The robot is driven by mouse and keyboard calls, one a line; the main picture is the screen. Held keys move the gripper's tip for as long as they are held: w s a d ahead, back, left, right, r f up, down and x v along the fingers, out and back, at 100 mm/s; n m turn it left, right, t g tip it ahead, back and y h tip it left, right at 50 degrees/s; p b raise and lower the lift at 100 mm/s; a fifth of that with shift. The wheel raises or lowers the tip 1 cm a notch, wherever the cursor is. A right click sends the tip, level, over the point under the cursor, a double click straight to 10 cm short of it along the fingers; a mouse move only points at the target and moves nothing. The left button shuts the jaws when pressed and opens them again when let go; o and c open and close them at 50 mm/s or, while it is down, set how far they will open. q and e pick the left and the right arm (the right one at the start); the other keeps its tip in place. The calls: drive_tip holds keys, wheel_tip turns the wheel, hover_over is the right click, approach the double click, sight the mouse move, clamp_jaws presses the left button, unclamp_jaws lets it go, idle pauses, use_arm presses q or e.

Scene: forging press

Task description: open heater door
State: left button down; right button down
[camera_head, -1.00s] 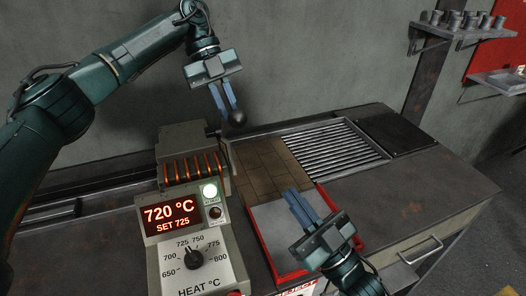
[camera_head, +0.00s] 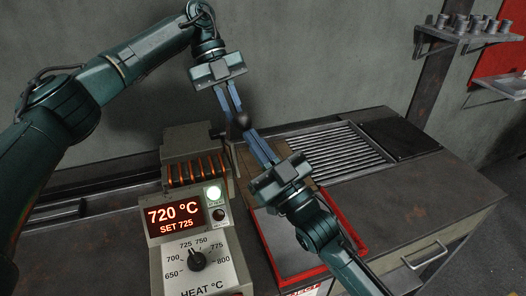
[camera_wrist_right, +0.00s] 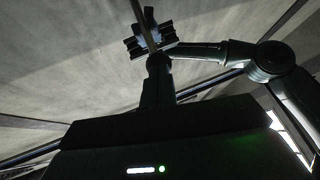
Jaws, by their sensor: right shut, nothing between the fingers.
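The heater (camera_head: 196,150) is a grey box with glowing orange coils, left of centre on the bench in the head view. Whether either gripper touches the knob is unclear. The left gripper also shows in the right wrist view (camera_wrist_right: 150,38).
The control panel (camera_head: 190,235) reads 720 °C, SET 725, with a lit lamp and dial. A red-edged tray (camera_head: 345,222) lies under my right arm. A slatted grate (camera_head: 330,150) and dark plate (camera_head: 402,138) are further right. A shelf of cups (camera_head: 470,30) hangs top right.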

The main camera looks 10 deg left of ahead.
use_arm(q)
drive_tip(key=shift+s+d+f, duration=0.15)
use_arm(e)
drive_tip(key=shift+w+a+r, duration=0.1)
drive_tip(key=shift+w+r, duration=0.15)
drive_tip(key=shift+r, duration=0.3)
drive_tip(key=shift+w+a+r, duration=0.1)
drive_tip(key=shift+w+r, duration=0.15)
drive_tip(key=shift+r, duration=0.3)
use_arm(q)
drive_tip(key=c, duration=1.9)
unclamp_jaws()
drive_tip(key=o, duration=0.4)
use_arm(e)
drive_tip(key=shift+a+f, duration=0.1)
drive_tip(key=shift+f, duration=0.1)
